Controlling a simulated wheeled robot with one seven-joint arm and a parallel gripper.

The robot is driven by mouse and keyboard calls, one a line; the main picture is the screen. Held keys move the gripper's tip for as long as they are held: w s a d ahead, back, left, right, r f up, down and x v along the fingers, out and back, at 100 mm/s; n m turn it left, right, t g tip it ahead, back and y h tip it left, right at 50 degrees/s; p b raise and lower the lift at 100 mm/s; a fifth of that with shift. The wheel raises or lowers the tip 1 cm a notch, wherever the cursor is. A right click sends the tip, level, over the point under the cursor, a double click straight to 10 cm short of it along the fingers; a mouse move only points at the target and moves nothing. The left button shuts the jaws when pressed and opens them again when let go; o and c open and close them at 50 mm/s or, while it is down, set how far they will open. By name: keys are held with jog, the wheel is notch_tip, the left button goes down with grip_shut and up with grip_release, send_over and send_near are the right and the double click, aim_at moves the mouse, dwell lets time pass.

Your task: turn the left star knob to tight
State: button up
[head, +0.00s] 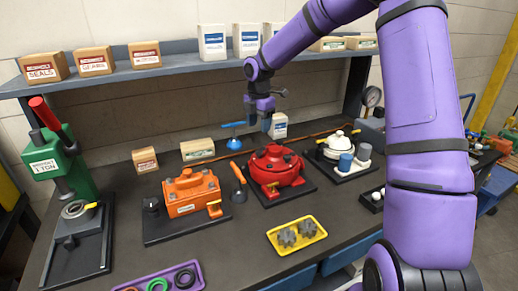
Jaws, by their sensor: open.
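An orange housing (185,193) stands on a dark plate at the left middle of the bench, with a small yellow-orange valve at its right front. A red round housing (275,170) with dark knob-like parts on top stands right of it on its own plate. I cannot tell which part is the left star knob; the parts are too small to make out. My gripper (259,122) hangs above and behind the red housing, fingers down, open and empty. It is apart from both housings.
A green press (66,160) stands at the left. A yellow tray (297,236) with grey gears and a purple tray (165,280) with rings lie in front. An orange-handled tool (238,178) stands between the housings. Boxes line the shelf (110,76) behind my arm.

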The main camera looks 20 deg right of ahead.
aim_at(259, 151)
notch_tip(259, 151, down, 10)
jog(key=shift+r, duration=0.1)
dwell(0.4)
jog(key=c, duration=0.9)
